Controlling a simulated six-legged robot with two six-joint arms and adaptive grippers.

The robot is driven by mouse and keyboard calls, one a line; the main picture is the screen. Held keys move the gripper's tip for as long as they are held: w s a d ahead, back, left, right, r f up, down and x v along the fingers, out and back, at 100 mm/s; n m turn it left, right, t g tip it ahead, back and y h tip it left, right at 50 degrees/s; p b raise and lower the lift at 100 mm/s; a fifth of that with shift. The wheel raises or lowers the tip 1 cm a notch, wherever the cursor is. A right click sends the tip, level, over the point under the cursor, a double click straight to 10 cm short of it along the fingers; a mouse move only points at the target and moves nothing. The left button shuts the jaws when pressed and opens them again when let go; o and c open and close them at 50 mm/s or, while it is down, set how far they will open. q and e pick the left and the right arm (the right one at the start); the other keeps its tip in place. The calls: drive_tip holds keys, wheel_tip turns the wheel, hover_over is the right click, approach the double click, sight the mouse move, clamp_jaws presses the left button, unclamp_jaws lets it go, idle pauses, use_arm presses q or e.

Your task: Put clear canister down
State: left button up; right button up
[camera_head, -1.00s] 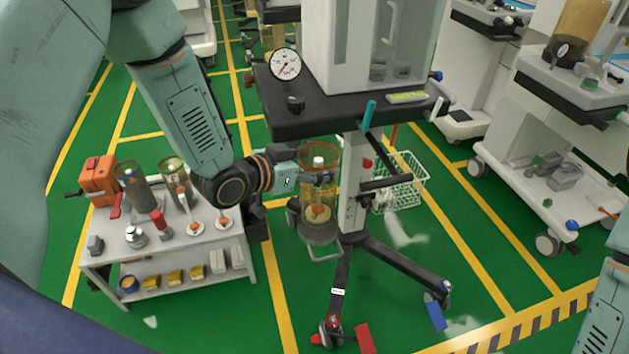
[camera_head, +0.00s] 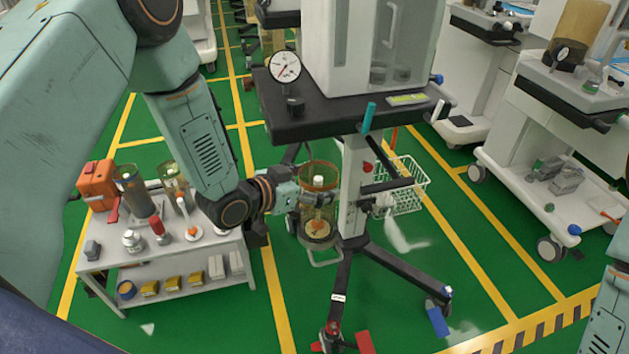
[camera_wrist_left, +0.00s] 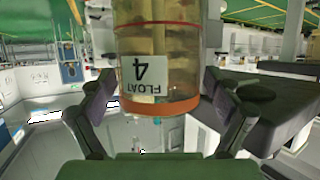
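The clear canister (camera_head: 319,208) is an amber-tinted see-through cylinder with an orange rim, upright beside the stand's column. My left gripper (camera_head: 318,197) reaches it from the left, with its fingers around the canister's middle. In the left wrist view the canister (camera_wrist_left: 160,50) fills the space between the two fingers (camera_wrist_left: 158,95), and a "FLOAT 4" label faces the camera upside down. The fingers lie close against both sides. The canister's base is at a low round holder (camera_head: 318,243) on the stand; whether it touches is hard to tell. My right gripper is out of view.
The stand's column (camera_head: 352,185) is close on the right, under a dark shelf (camera_head: 340,112) with a gauge (camera_head: 285,67). A white basket (camera_head: 408,190) hangs behind. A small table (camera_head: 155,257) with similar canisters stands left.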

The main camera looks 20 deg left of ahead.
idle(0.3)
use_arm(q)
drive_tip(key=shift+r, duration=0.2)
drive_tip(key=shift+s+a+r, duration=0.15)
drive_tip(key=shift+s+a, duration=0.05)
drive_tip(key=shift+s, duration=0.05)
drive_tip(key=shift+p+v, duration=2.35)
drive_tip(key=shift+v, duration=3.3)
drive_tip(key=shift+c, duration=0.3)
